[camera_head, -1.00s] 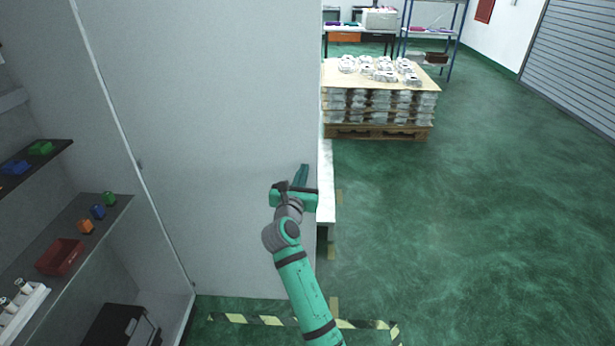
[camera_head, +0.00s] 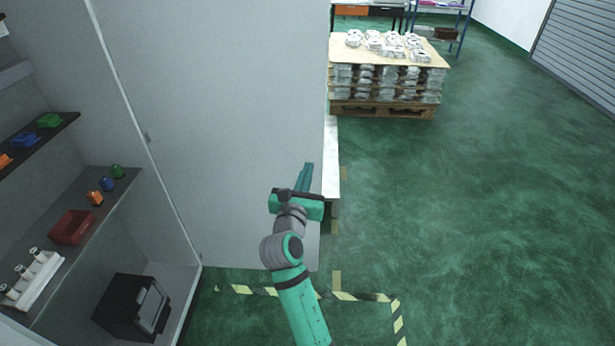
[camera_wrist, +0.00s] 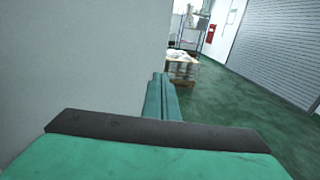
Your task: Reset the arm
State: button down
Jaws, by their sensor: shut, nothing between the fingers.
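My gripper (camera_head: 306,176) is at the end of my green and grey arm, in the middle of the head view. Its fingers are together and hold nothing. They point away from me, in front of the large grey panel (camera_head: 225,130). In the wrist view the closed fingers (camera_wrist: 160,98) point ahead, with the grey wall to their left and the green floor to their right. I cannot tell how far the fingers are from the panel.
Left, an open cabinet has shelves (camera_head: 105,205) with a red bin (camera_head: 72,227), small coloured pieces and a black box (camera_head: 132,307). A white bench (camera_head: 331,160) stands behind the panel's edge. Further back is a pallet of castings (camera_head: 385,85). The green floor (camera_head: 480,200) right is clear.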

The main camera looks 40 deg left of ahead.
jog(key=s+d+f+m+h, duration=0.3)
jog(key=s+d+f+m, duration=1.55)
jog(key=m, duration=0.65)
jog(key=s+d+f+m+g+h, duration=0.1)
jog(key=s+d+m+h, duration=0.3)
jog(key=s+d+m, duration=1.1)
jog(key=s+d, duration=0.5)
jog(key=s, duration=0.2)
jog(key=shift+m, duration=0.4)
jog(key=shift+w, duration=0.1)
